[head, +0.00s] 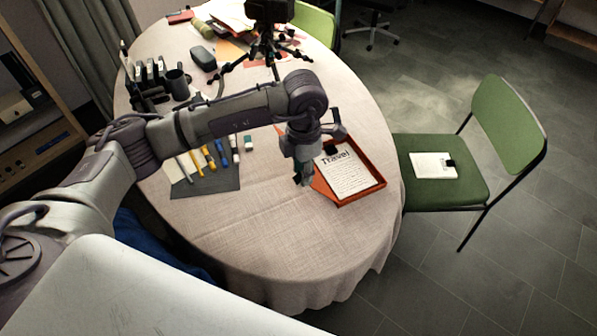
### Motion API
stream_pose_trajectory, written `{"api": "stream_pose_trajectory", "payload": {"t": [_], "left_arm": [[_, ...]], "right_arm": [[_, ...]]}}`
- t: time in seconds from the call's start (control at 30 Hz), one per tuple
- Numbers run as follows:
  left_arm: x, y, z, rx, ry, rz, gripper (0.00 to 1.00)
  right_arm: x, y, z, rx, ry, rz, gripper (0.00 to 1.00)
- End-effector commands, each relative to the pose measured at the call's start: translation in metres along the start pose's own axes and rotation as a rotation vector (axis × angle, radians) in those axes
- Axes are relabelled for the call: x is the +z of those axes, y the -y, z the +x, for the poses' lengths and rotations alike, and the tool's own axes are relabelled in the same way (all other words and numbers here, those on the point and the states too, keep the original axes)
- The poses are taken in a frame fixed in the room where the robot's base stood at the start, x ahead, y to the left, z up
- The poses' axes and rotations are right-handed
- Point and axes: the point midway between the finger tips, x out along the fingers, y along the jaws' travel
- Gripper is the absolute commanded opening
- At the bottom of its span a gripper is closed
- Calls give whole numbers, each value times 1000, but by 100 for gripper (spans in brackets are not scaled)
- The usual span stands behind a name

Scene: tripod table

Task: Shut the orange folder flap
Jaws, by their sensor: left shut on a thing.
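The orange folder (366,194) lies open on the right part of the table, like a shallow tray with raised edges. A white sheet headed "Travel" (348,172) with a black clip at its top lies in it. An orange flap (321,187) shows along the folder's left side, partly hidden by my arm. My left gripper (302,181) points down at this left side and is shut on the flap's edge; the fingertips are small and dark, so the exact grip is hard to see. My right gripper is not in view.
The round table (270,235) has a light cloth, bare at the front. Pens and markers lie on a dark mat (215,182) to the left. A black tripod (268,50), mug (177,84) and papers stand farther back. A green chair (440,187) holding a notepad is at right.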

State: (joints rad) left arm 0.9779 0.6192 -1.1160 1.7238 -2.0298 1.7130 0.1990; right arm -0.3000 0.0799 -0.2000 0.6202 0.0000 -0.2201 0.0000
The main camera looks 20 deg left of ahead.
Motion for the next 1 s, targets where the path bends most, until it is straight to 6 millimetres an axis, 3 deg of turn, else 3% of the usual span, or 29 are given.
{"api": "stream_pose_trajectory", "payload": {"t": [1.0], "left_arm": [[36, 0, -19, 1, 1, 1, 24]], "right_arm": [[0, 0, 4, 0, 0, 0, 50]]}}
